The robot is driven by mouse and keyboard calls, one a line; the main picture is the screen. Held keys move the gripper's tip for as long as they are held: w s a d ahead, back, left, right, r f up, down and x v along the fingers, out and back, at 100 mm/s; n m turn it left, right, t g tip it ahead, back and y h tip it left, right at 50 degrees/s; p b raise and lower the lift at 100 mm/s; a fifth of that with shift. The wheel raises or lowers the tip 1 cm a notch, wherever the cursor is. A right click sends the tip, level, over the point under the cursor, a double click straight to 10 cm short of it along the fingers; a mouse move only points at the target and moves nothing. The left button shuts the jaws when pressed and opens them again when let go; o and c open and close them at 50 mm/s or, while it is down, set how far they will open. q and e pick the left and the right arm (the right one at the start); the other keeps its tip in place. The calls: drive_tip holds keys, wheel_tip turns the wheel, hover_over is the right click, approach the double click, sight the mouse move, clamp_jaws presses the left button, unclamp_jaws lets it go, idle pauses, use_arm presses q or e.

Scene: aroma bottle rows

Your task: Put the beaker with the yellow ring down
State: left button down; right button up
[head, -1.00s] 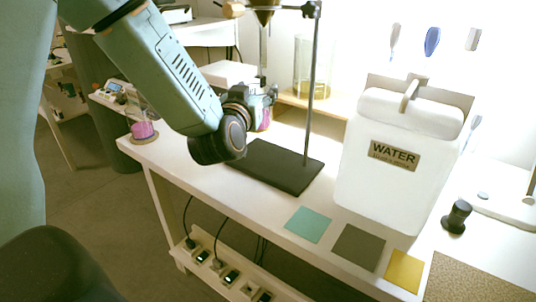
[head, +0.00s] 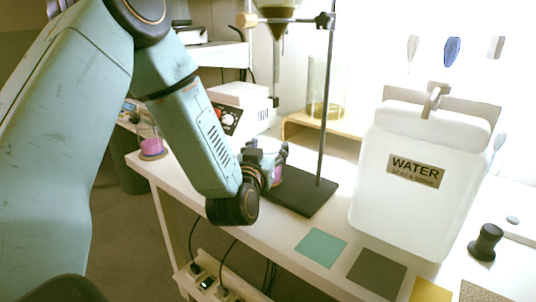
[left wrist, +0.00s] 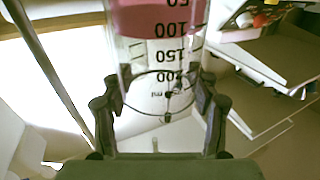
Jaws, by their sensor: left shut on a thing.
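My left gripper (head: 264,160) is shut on a clear beaker (head: 278,174) with pink liquid, above the table near the black stand base; the arm hides part of it. In the left wrist view the gripper's two fingers (left wrist: 157,98) press on either side of the beaker (left wrist: 158,50), which has black volume marks. A thin dark ring shows at it; I cannot make out a yellow ring. A second beaker with pink liquid (head: 151,146) stands at the table's far left corner. My right gripper is not in view.
The black stand base (head: 305,199) carries a tall rod and funnel. A white WATER jug (head: 410,205) is to the right. Teal (head: 320,247), dark grey (head: 376,273) and yellow (head: 431,291) squares lie along the front edge. A black knob-like object (head: 486,242) is at right.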

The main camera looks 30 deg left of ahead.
use_arm(q)
drive_tip(key=shift+w, duration=0.2)
drive_tip(key=shift+s, duration=0.25)
drive_tip(key=shift+c, duration=1.8)
unclamp_jaws()
drive_tip(key=shift+w+f, duration=0.15)
drive_tip(key=shift+f, duration=0.05)
drive_tip(key=shift+r, duration=0.1)
drive_tip(key=shift+r, duration=0.2)
drive_tip(key=p+v, duration=0.6)
drive_tip(key=v, duration=0.6)
